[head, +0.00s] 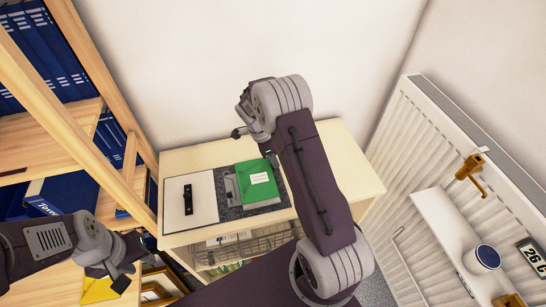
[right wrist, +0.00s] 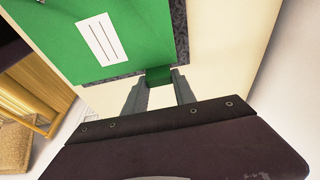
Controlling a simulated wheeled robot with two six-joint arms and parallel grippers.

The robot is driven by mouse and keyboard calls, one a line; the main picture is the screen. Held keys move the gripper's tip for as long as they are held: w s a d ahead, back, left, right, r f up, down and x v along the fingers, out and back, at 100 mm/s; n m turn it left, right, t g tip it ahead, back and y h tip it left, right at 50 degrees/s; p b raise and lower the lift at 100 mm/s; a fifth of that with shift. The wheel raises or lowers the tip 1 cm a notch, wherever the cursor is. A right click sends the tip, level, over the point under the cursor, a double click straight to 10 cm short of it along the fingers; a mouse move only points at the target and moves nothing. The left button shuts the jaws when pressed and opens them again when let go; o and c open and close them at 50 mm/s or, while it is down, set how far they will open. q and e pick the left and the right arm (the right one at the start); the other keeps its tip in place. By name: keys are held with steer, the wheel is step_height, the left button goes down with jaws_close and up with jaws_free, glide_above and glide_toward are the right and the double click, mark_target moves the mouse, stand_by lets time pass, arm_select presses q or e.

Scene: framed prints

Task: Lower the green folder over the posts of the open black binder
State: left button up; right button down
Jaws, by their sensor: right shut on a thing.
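The open black binder (head: 234,211) lies on the cream cabinet, its pale inner cover with a black clip to the left and its dark grey side to the right. A metal piece (head: 230,187) shows at the folder's left edge. The green folder (head: 258,184), with a white label, is over the dark side; it also fills the top of the right wrist view (right wrist: 135,42). My right gripper (right wrist: 160,76) is shut on the folder's edge. I cannot tell whether the folder touches the binder or whether posts pass through it. My left gripper (head: 137,262) is open and empty at the lower left.
Cabinet top (head: 335,165) is bare right of the binder. A wooden shelf (head: 75,130) with blue binders stands at the left. A wire basket (head: 245,250) sits below the cabinet top. A radiator (head: 415,150) and a white ledge with a mug (head: 487,257) are at the right.

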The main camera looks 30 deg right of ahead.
steer(key=shift+f+b, duration=0.65)
steer(key=shift+f, duration=0.15)
steer(key=c, duration=0.9)
jaws_free()
steer(key=shift+c, duration=0.2)
steer(key=shift+r+p, duration=2.4)
steer(key=shift+r, duration=1.2)
